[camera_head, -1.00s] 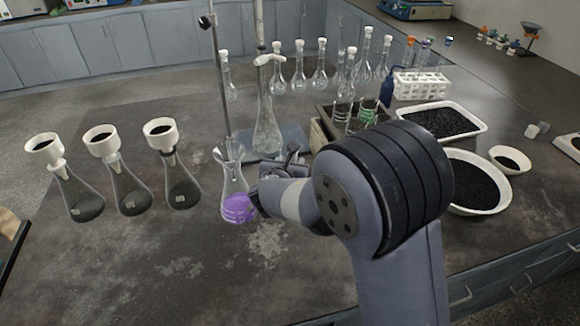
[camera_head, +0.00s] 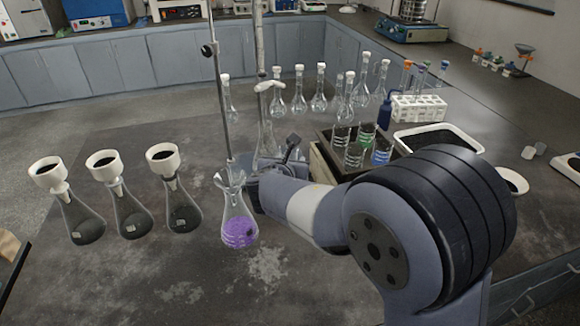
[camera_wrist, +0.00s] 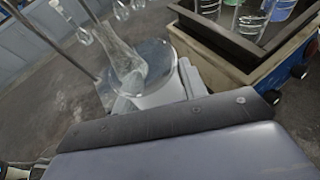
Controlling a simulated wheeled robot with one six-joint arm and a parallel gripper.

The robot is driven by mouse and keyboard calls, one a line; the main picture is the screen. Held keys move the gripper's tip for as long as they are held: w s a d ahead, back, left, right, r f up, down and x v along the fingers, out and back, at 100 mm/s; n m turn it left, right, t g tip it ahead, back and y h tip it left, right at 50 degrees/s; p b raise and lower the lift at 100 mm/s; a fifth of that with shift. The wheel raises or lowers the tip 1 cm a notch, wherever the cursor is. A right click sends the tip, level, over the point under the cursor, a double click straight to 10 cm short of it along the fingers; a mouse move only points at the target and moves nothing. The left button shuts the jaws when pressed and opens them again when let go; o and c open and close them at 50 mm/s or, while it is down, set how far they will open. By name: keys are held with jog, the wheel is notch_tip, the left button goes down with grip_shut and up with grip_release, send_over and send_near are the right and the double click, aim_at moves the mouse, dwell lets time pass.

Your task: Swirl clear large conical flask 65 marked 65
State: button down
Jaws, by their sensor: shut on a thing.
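A clear conical flask with purple liquid (camera_head: 239,231) is near the middle of the head view, leaning slightly. No number is readable on it. My gripper (camera_head: 250,192) is at its right side, shut on the flask. The fingertips are mostly hidden, and I cannot tell whether the flask's base touches the bench. In the wrist view my gripper's body fills the lower part, and its fingertips and the held flask cannot be made out.
Another clear flask (camera_wrist: 126,62) stands on a round plate (camera_wrist: 155,68) just behind. A stand rod (camera_head: 222,110) rises close behind the held flask. Three funnel-topped flasks (camera_head: 130,213) stand left. A wooden box of beakers (camera_head: 323,160) is right. The front bench is clear.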

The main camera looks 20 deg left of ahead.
notch_tip(320, 180, up, 6)
jog(key=p, duration=0.4)
jog(key=shift+f, duration=0.2)
jog(key=shift+a, duration=0.1)
